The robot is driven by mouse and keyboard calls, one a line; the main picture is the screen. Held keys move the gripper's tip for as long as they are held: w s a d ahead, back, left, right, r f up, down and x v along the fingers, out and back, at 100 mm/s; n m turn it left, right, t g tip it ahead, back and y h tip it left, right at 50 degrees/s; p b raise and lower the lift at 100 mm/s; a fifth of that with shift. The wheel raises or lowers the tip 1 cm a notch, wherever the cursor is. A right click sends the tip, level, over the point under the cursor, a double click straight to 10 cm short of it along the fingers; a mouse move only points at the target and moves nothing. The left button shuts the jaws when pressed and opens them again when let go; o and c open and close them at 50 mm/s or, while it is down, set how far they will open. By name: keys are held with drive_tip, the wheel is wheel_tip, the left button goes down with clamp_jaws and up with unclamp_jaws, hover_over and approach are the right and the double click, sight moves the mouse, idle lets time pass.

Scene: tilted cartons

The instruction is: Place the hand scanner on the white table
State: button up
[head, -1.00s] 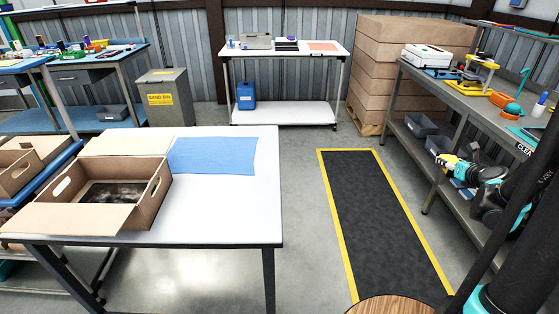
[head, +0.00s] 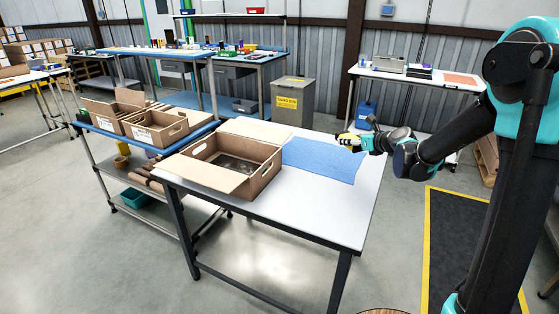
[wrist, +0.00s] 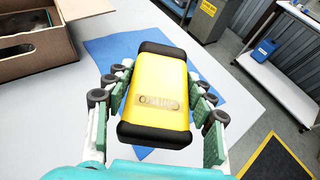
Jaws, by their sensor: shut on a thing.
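My gripper (head: 364,142) is shut on the hand scanner (wrist: 157,95), a yellow block with black end bumpers and a small label. The scanner also shows in the head view (head: 347,139), small and partly hidden by the fingers. In the wrist view my gripper (wrist: 158,106) has a finger on each side of it. The white table (head: 305,213) stands in the middle of the head view. The scanner is held above its right part, near the right edge of the blue mat. The exact height above the table is hard to tell.
An open carton (head: 262,172) with raised flaps stands on the table's left part. A flat blue mat (head: 318,158) lies right of it. The white top in front of the mat is clear. Another white-topped table (head: 408,77) stands behind, and a grey bin (head: 293,101) stands between.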

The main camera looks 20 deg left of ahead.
sight(302, 178)
drive_tip(key=s+a+r+n+g+y, duration=0.1)
drive_tip(key=s+a+r+n+g, duration=0.15)
drive_tip(key=a, duration=0.55)
drive_tip(key=s+a+r+n+g+y, duration=0.15)
drive_tip(key=s+a, duration=0.25)
drive_tip(key=a, duration=0.5)
drive_tip(key=shift+m+t, duration=0.3)
drive_tip(key=f, duration=1.9)
drive_tip(key=shift+w+d, duration=0.2)
drive_tip(key=o, duration=1.5)
drive_tip(key=shift+f, duration=0.1)
